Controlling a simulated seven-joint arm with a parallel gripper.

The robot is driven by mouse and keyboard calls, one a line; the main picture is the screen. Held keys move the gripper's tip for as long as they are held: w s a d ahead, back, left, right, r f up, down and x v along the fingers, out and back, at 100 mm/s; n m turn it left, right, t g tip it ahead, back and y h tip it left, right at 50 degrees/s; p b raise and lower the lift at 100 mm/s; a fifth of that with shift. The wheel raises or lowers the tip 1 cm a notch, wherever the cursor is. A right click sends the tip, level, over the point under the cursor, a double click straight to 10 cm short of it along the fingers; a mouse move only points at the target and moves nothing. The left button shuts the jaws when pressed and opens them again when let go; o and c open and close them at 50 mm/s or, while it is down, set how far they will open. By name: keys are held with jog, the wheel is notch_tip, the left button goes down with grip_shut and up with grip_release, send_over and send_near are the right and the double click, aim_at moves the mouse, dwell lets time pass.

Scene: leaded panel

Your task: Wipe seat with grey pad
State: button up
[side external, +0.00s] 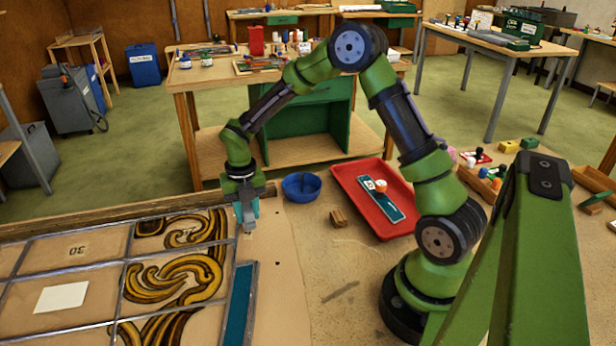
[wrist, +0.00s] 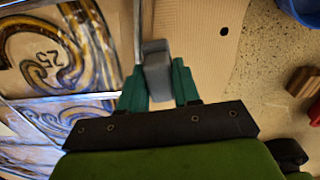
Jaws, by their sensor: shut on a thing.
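My gripper (side external: 246,212) points down at the right edge of the leaded panel (side external: 118,262), near its far corner. Its teal fingers, also in the wrist view (wrist: 160,90), are shut on a grey pad (wrist: 156,62). The pad (side external: 249,226) shows below the fingertips in the side view. In the wrist view it lies just right of the panel's lead edge strip, over bare tan board. I cannot tell whether it touches the board. The panel has gold-and-black scroll glass and plain tan cells. Which spot is the seat is not clear.
A teal strip (side external: 238,305) lies along the panel's near right edge. A blue bowl (side external: 301,187), a small wooden block (side external: 338,217) and a red tray (side external: 355,190) stand right of my gripper. A white square (side external: 62,297) lies on the panel. Bare board (side external: 280,300) lies right of the strip.

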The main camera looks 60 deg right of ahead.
jog(key=shift+w+d+f, duration=0.1)
jog(key=shift+w+d, duration=0.35)
jog(key=shift+d, duration=0.25)
jog(key=shift+w+d+r, duration=0.1)
jog(key=shift+w+d, duration=0.3)
jog(key=shift+d, duration=0.3)
jog(key=shift+w+d+f, duration=0.1)
jog(key=shift+w+d, duration=0.35)
jog(key=shift+d, duration=0.25)
jog(key=shift+s+a, duration=0.45)
jog(key=shift+a, duration=0.3)
jog(key=shift+s+a, duration=0.45)
jog(key=shift+a, duration=0.25)
jog(key=shift+s+a, duration=0.55)
jog(key=shift+a, duration=0.25)
jog(key=shift+s+a, duration=0.5)
jog(key=shift+a, duration=0.25)
jog(key=shift+s+a, duration=0.55)
jog(key=shift+a, duration=0.25)
jog(key=shift+s+a, duration=0.7)
jog(key=shift+a, duration=0.35)
jog(key=shift+s+a, duration=0.65)
jog(key=shift+a, duration=0.35)
jog(key=shift+r, duration=0.2)
notch_tip(320, 180, up, 6)
